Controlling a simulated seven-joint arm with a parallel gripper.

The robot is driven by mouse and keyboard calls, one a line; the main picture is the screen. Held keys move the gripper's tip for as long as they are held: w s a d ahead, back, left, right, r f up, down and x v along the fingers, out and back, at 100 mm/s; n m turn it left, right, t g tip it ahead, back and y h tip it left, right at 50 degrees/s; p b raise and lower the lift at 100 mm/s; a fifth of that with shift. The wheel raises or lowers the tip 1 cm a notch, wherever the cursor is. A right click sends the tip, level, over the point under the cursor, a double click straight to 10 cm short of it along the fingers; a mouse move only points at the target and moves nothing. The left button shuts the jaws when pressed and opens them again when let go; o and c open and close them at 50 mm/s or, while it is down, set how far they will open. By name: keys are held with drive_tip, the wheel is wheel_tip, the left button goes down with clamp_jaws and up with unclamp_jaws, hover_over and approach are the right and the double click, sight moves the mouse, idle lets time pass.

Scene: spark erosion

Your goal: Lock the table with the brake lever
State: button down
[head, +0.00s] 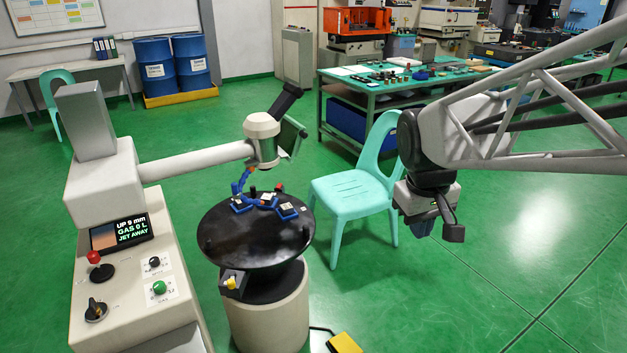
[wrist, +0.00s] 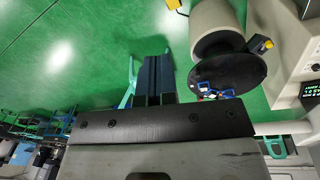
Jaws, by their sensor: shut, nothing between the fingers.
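The round black table (head: 255,240) sits on a cream pedestal (head: 268,318); it also shows in the wrist view (wrist: 222,72). At its front lower edge is a dark block with a yellow knob (head: 231,283), which looks like the brake lever; in the wrist view it is a dark piece with a yellow end (wrist: 266,44). I cannot tell whether it is locked. My gripper (head: 438,231) hangs well to the right of the table, in front of the chair's right side, touching nothing. In the wrist view its dark fingers (wrist: 156,78) are together and empty.
A mint chair (head: 355,188) stands behind and right of the table. A cream console (head: 135,275) with knobs and a screen stands left, its arm (head: 200,163) reaching over the table. A yellow pedal (head: 345,342) lies on the floor. The green floor at right is clear.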

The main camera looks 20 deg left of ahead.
drive_tip(key=w+a+f+n+h, duration=0.1)
drive_tip(key=w+a+f+n, duration=0.25)
drive_tip(key=a, duration=0.65)
drive_tip(key=w+a+f+n, duration=0.2)
drive_tip(key=w+a+f, duration=0.15)
drive_tip(key=a, duration=0.65)
drive_tip(key=w+a+f+n+h, duration=0.1)
drive_tip(key=w+a+f+n, duration=0.25)
drive_tip(key=a, duration=0.65)
drive_tip(key=s+a+f+n, duration=0.2)
drive_tip(key=a+f, duration=0.3)
drive_tip(key=a, duration=0.4)
drive_tip(key=s+a+f+n+h, duration=0.1)
drive_tip(key=s+a+f+n, duration=0.1)
drive_tip(key=a+f, duration=0.4)
drive_tip(key=s+a+f+n, duration=0.2)
drive_tip(key=a+f, duration=0.4)
drive_tip(key=a, duration=0.7)
drive_tip(key=shift+a, duration=0.15)
drive_tip(key=shift+f, duration=0.15)
drive_tip(key=w+d+f, duration=0.2)
drive_tip(key=d+f, duration=0.5)
drive_tip(key=f, duration=0.2)
drive_tip(key=shift+d, duration=0.25)
